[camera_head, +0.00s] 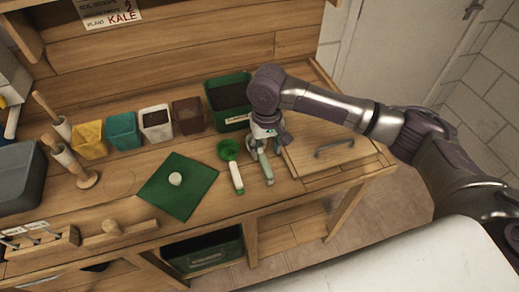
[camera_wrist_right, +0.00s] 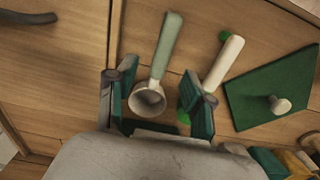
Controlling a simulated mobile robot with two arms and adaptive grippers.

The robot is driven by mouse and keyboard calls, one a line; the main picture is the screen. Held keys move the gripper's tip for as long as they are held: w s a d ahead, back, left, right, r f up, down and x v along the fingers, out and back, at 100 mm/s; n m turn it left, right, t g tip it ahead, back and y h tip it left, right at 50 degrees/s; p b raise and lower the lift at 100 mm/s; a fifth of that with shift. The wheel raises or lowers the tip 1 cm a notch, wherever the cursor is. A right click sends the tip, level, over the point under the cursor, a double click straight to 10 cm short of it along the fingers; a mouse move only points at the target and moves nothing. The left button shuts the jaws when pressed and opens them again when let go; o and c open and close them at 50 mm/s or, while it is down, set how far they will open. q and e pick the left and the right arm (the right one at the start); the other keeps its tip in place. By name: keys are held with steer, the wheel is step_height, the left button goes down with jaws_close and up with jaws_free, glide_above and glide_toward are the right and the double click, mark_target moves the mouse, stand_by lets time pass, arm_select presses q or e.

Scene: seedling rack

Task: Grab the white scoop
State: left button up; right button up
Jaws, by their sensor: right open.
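The white scoop (camera_wrist_right: 150,97) lies on the wooden bench, with a white bowl and a pale green handle. In the head view its green handle (camera_head: 267,172) shows below my right gripper (camera_head: 266,142), which hides most of its bowl. In the right wrist view my right gripper (camera_wrist_right: 155,105) is open, with one green-padded finger on each side of the scoop's bowl. I cannot tell how high the fingertips are above the bench. A second scoop, with a green bowl and white handle (camera_head: 237,178), lies just left of it. My left gripper is not in view.
A green mat (camera_head: 195,200) with a small pale knob lies further left. Several pots and a green planter (camera_head: 222,85) stand at the back. A wooden panel with a grey handle (camera_head: 334,147) is to the right. The bench front edge is clear near the scoops.

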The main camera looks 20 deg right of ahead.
mark_target(265, 161)
steer(key=shift+f+p, duration=0.7)
steer(key=shift+f, duration=2.75)
jaws_close()
